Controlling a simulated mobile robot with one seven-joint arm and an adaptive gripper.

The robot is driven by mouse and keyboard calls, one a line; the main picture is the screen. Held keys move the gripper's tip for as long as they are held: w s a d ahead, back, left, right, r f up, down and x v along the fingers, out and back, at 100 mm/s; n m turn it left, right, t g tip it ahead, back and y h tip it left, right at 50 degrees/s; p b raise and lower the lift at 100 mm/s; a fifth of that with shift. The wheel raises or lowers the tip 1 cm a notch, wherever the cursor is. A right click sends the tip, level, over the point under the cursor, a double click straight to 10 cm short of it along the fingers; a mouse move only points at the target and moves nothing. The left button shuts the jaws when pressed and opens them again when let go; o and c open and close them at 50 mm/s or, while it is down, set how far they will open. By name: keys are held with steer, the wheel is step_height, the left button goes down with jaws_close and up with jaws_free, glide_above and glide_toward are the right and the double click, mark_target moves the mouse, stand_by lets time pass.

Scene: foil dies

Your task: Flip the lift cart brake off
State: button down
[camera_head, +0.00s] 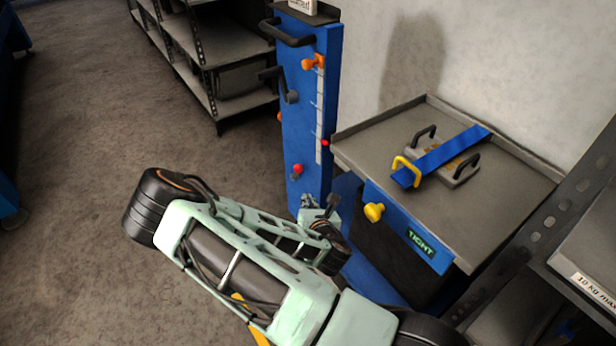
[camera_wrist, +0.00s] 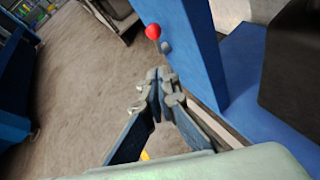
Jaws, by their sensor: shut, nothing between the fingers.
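The lift cart has a blue mast (camera_head: 308,120) with a grey deck (camera_head: 500,205) to its right. A red-knobbed lever (camera_head: 297,168), which looks like the brake, sits low on the mast face. Its red ball (camera_wrist: 153,31) shows in the wrist view near the mast edge, on a short grey stem. My gripper (camera_head: 320,206) is in front of the mast's lower part, below the red knob in the head view. In the wrist view my gripper (camera_wrist: 164,84) is shut and empty, its tips apart from the knob. The lever's pivot is too small to make out.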

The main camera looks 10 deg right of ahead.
steer(key=shift+s+d+f+n, duration=0.1)
steer(key=shift+f+n, duration=0.4)
steer(key=b, duration=0.3)
glide_toward(295, 173)
step_height(295, 173, down, 2)
steer(key=s, duration=0.1)
steer(key=w, duration=0.2)
steer(key=w+d+r, duration=0.1)
steer(key=shift+w+r, duration=0.1)
steer(key=shift+w, duration=0.3)
steer(key=shift+a, duration=0.1)
